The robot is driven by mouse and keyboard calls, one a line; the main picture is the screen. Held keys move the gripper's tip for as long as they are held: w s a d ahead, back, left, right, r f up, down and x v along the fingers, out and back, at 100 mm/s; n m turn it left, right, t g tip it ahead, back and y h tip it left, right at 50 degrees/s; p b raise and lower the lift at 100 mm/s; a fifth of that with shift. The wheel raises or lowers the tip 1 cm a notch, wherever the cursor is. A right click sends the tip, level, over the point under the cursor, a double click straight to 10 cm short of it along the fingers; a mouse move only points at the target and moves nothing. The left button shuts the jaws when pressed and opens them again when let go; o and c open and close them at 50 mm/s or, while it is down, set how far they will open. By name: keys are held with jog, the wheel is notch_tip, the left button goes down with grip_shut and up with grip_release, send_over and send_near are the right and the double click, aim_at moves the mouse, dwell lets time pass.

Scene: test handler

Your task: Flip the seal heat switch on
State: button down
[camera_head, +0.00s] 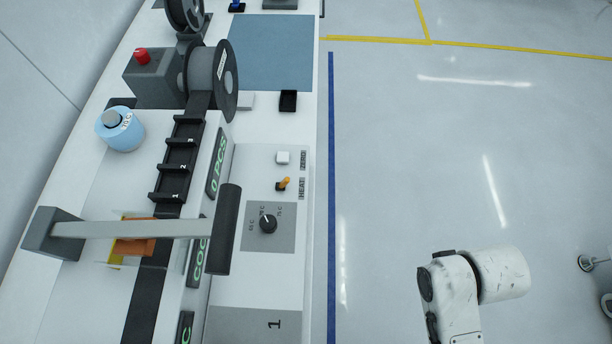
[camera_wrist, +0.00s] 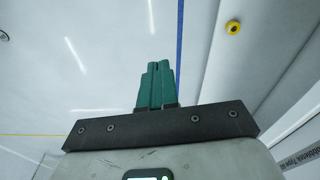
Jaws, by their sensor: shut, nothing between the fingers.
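The heat switch (camera_head: 284,183) is a small toggle with an orange lever on the white front panel, beside the label HEAT. Its lever leans to the upper right in the head view; I cannot tell from this whether it is on or off. My gripper (camera_wrist: 158,68) shows in the wrist view with its two green fingers together and empty. It points over the floor, away from the panel. In the head view only part of my white arm shows at the lower right, apart from the machine; the gripper is not seen there.
Near the switch are a white button (camera_head: 283,158) labelled ZERO and a black temperature knob (camera_head: 267,224). A press lever with a dark handle (camera_head: 229,228) sticks out left of the knob. A reel (camera_head: 212,78) and blue mat (camera_head: 272,50) lie farther back. The floor (camera_head: 450,170) right of the bench is clear.

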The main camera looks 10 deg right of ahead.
jog(key=m+t+y+b, duration=0.1)
jog(key=t+y+b, duration=0.35)
jog(key=y, duration=1.85)
send_near(305, 189)
jog(key=d+g+b, duration=0.1)
jog(key=d+b, duration=0.1)
jog(key=d, duration=0.2)
jog(key=shift+s+r, duration=0.15)
jog(key=shift+r, duration=0.3)
jog(key=shift+p+x, duration=2.75)
jog(key=shift+x, duration=4.35)
